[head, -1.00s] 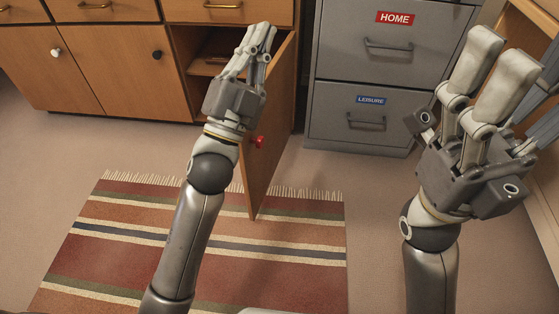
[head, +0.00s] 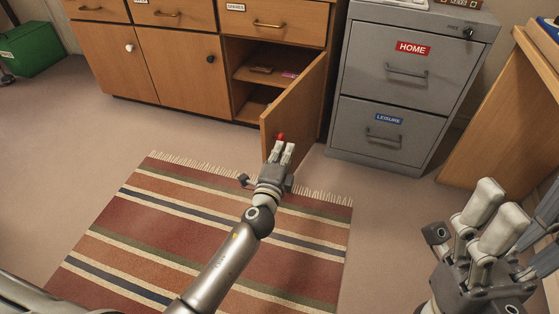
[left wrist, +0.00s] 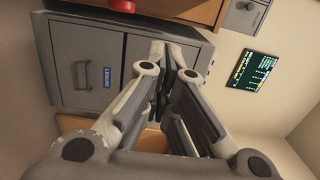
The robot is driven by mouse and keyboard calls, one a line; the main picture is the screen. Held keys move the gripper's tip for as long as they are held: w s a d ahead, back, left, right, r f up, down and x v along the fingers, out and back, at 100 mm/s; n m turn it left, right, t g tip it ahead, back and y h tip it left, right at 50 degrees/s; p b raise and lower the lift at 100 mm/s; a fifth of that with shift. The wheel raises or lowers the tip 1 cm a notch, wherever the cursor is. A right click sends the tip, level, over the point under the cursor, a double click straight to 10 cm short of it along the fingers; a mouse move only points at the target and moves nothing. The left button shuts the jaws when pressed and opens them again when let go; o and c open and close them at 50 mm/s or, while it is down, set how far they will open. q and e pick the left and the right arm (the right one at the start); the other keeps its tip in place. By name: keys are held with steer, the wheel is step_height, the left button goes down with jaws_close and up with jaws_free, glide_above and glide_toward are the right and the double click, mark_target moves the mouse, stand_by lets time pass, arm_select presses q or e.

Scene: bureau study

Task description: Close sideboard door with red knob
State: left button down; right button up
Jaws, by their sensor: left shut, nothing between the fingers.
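The sideboard (head: 178,68) has its right door (head: 294,98) standing open, swung out toward me from the right side of an open compartment. The red knob (head: 280,136) sits near the door's free edge; it also shows cut off at the top of the left wrist view (left wrist: 147,5). My left gripper (head: 284,150) is shut and empty, just below the knob in the head view; whether it touches the door is unclear. Its closed fingers fill the middle of the left wrist view (left wrist: 172,66). My right gripper (head: 518,208) is open and empty at the lower right, away from the door.
A grey filing cabinet (head: 407,100) stands close to the right of the door. The open compartment holds a shelf (head: 250,76) with small items. A striped rug (head: 200,215) lies in front, with a wooden desk side (head: 500,140) at right.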

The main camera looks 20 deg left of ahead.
mark_target(274, 137)
arm_select(q)
steer(key=shift+w+a, duration=2.05)
steer(key=shift+w, duration=0.25)
steer(key=shift+a, duration=0.1)
